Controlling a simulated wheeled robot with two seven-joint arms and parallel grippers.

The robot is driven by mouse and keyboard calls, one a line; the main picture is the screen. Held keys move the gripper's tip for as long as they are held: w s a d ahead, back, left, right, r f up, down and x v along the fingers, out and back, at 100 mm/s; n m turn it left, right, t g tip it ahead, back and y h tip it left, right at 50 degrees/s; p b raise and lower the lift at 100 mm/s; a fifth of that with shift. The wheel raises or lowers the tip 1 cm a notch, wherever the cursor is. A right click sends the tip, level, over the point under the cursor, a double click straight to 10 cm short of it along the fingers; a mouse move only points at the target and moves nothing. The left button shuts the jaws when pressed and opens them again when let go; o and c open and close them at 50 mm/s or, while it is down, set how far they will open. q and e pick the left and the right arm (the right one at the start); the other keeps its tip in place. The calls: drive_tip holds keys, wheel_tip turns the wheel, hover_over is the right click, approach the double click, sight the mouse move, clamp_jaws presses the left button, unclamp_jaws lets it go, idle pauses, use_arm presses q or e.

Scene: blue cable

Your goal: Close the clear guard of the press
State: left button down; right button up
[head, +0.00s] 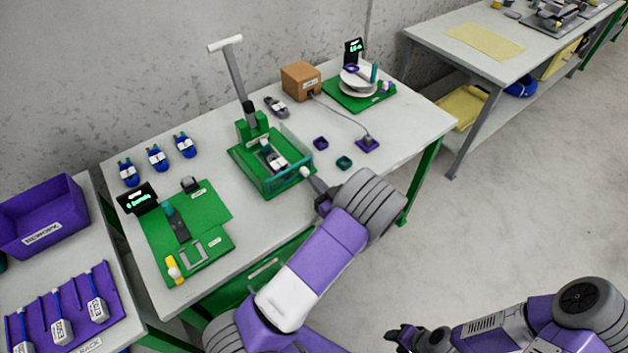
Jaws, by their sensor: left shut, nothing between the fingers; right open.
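The green press (240,162) stands on the middle of the grey table, with a tall grey lever topped by a white bar. Its clear guard (296,149) shows as a faint see-through panel at the right side of the press; how far it is swung is hard to tell. A small part with a white label (274,160) sits in the press behind the guard. My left gripper (311,178) is shut and empty, its tips at a pale knob (304,172) by the guard's front corner; contact is unclear. My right gripper (395,337) is open over the floor at the bottom.
A green fixture board (215,212) and several blue labelled items lie left of the press. Right of it are a cardboard box (301,82), small purple and teal pieces, and a green scale (358,98). A cable runs across the table there.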

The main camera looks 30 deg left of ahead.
use_arm(q)
drive_tip(key=p+v, duration=0.1)
drive_tip(key=v, duration=1.2)
drive_tip(key=shift+w+d+p, duration=0.15)
drive_tip(key=shift+w+p, duration=0.15)
drive_tip(key=shift+w, duration=0.15)
use_arm(e)
drive_tip(key=shift+s+d+r, duration=0.15)
drive_tip(key=shift+s+r, duration=0.05)
drive_tip(key=shift+r, duration=0.65)
use_arm(q)
drive_tip(key=shift+s, duration=0.1)
use_arm(e)
drive_tip(key=shift+s, duration=0.1)
